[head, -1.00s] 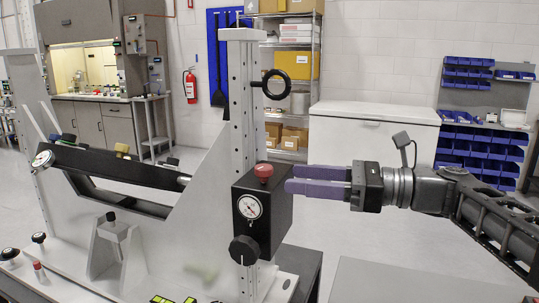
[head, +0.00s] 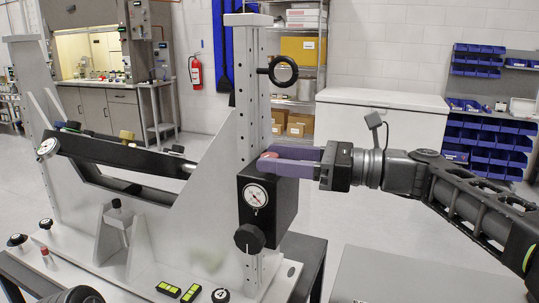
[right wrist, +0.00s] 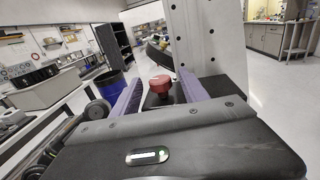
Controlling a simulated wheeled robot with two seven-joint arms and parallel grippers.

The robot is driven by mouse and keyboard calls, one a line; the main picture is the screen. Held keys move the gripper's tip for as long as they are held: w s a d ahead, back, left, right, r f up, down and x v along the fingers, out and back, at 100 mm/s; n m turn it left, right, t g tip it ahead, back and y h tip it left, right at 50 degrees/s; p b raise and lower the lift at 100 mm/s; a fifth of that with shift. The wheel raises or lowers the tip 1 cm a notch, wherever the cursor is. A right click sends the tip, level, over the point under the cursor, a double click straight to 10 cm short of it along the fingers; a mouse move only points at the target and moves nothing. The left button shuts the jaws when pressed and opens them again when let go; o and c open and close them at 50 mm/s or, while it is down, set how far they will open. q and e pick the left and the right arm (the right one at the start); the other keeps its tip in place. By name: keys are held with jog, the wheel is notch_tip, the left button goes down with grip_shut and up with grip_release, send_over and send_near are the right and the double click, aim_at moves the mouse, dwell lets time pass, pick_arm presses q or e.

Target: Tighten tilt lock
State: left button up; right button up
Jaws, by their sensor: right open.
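A red knob (head: 269,156) sits on top of a black box with a round white dial (head: 256,196) and a black side knob (head: 249,238). The box is mounted on the upright perforated post (head: 250,100) of the fixture. My right gripper (head: 264,158) is open, its two purple fingers on either side of the red knob. In the right wrist view the red knob (right wrist: 162,84) stands between the fingers with gaps beside it. No label marks which knob is the tilt lock. My left gripper is not in view.
A dark tilted frame (head: 120,155) with an end dial hangs left of the post. Small knobs and green-marked blocks (head: 169,290) lie on the base.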

jog(key=shift+x, duration=0.95)
jog(key=shift+c, duration=0.4)
grip_shut()
